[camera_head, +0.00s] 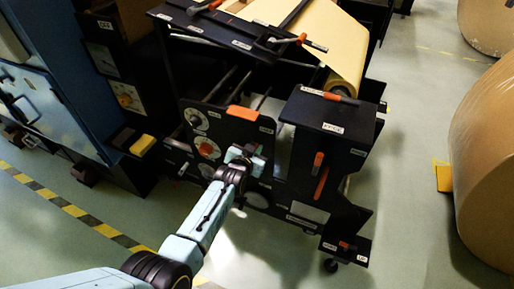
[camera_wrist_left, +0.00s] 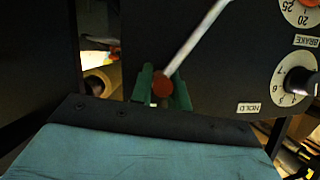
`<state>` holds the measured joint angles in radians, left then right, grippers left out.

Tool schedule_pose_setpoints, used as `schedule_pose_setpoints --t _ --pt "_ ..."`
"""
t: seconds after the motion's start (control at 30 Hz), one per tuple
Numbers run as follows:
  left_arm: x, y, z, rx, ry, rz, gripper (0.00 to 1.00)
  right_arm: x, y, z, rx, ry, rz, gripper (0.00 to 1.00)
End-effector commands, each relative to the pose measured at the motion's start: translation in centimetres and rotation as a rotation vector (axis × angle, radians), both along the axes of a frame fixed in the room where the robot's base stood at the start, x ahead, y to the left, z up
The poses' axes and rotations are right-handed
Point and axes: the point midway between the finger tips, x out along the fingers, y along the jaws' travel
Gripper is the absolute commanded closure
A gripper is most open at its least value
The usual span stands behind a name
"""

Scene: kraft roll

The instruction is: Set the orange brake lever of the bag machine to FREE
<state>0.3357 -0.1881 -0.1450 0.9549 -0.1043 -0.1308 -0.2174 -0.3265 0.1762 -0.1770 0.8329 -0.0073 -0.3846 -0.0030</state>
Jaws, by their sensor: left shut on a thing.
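The bag machine's black side panel (camera_head: 268,126) stands in the middle of the head view. My left gripper (camera_head: 244,152) is at this panel and hides what it holds there. In the left wrist view a bright lever rod (camera_wrist_left: 195,42) slants down to a red-orange knob (camera_wrist_left: 162,85). The knob sits between the two green fingers of my left gripper (camera_wrist_left: 163,92), which is shut on it. A HOLD label (camera_wrist_left: 248,108) and a BRAKE label (camera_wrist_left: 307,41) are on the panel to the right. I see no FREE label that I can read. My right gripper is not in view.
An orange piece (camera_head: 241,112) is on the panel's top edge, and an orange knob (camera_head: 207,150) is left of my gripper. Another orange handle (camera_head: 318,163) is to the right. Large kraft rolls (camera_head: 486,165) stand at the far right, with clear floor (camera_head: 405,175) between.

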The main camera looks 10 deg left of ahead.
Motion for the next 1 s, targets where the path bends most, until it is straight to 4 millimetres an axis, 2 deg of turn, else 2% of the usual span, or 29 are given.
schedule_pose_setpoints --t 0.03,0.4,0.43,0.6,1.0 --pt "-0.36 -0.06 -0.67 -0.003 0.016 0.001 1.00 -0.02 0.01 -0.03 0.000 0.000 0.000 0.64" --pt "-0.51 -0.16 -0.91 -0.004 0.020 0.001 1.00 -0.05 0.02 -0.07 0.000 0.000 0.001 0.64" --pt "-0.52 -0.16 -0.93 -0.004 0.021 0.000 0.82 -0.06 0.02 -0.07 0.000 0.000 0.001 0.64" --pt "-0.45 -0.16 -0.80 -0.003 0.018 0.000 0.61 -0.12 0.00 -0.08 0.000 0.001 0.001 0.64" --pt "-0.51 0.03 -0.20 -0.001 0.008 0.001 0.61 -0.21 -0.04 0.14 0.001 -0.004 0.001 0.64"
